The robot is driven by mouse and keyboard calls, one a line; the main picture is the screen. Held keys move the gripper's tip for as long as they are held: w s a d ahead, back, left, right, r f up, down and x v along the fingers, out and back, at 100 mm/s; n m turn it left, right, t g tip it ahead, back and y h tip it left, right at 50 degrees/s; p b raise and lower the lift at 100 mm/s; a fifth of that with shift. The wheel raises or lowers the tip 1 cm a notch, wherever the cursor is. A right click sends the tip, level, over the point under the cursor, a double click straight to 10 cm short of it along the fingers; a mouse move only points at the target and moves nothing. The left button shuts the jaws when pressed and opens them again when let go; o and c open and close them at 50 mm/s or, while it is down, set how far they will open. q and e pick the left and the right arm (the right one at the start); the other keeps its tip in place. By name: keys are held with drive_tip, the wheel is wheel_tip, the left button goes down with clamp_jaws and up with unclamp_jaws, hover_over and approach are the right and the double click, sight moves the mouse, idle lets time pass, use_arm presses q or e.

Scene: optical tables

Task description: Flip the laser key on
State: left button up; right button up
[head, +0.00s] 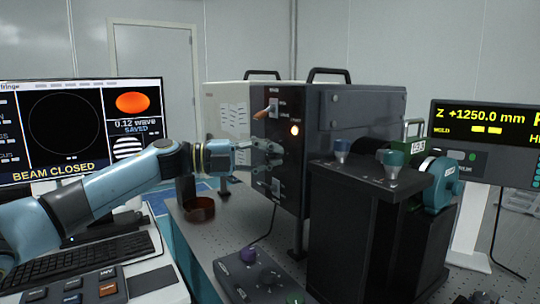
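The laser housing (345,112) is a large box with black handles on top and a dark front panel. On the panel, a small orange-brown piece (263,113) sticks out beside a pale switch plate; it looks like the key, but its exact turn is too small to read. My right gripper is not in view.
A monitor (80,130) at left reads "BEAM CLOSED". A brown ring-shaped dish (199,209) and a control box with knobs (255,277) are on the perforated table. A dark block with knobs (350,215) stands close at right, before a yellow-lettered display (488,127).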

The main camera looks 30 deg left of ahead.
use_arm(q)
drive_tip(key=shift+o, duration=1.4)
drive_tip(key=shift+a, duration=0.1)
drive_tip(key=v, duration=1.2)
drive_tip(key=shift+f, duration=0.1)
